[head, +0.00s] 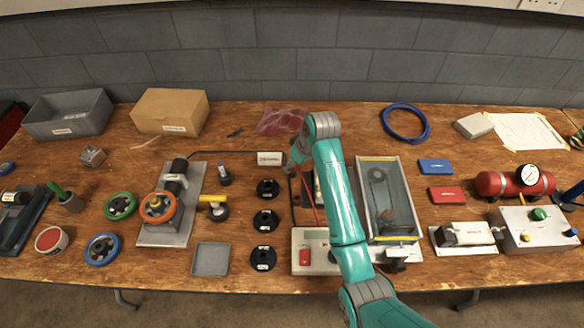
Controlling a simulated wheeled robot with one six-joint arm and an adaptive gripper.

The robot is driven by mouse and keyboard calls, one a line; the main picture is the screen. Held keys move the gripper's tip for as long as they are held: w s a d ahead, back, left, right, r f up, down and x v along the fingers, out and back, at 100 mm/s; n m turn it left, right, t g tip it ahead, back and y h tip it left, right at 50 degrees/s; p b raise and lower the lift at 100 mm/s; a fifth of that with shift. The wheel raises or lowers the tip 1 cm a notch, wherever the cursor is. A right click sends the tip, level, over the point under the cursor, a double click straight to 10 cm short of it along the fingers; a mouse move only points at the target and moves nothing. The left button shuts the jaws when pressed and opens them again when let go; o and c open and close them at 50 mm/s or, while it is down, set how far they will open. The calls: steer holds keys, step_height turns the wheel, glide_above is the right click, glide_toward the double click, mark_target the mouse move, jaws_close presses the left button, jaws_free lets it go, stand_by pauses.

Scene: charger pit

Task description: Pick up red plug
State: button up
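A light box (317,240) stands near the table's front edge, left of my arm. A thin red cable (308,203) runs from behind this box up toward my wrist. My gripper (294,170) is above the middle of the table, just behind the box, pointing down. It is small and partly hidden by my wrist, so its fingers and anything between them are not clear. My arm covers part of the area right of the cable.
Black round holders (265,221) stand in a row left of the box. A glass-topped tray (388,200) lies right of my arm. A valve stand with an orange wheel (157,207) is further left. A blue cable coil (405,122) lies at the back.

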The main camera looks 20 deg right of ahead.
steer(key=shift+x, duration=0.9)
jaws_close()
step_height(320, 180, up, 10)
steer(key=shift+r, duration=0.1)
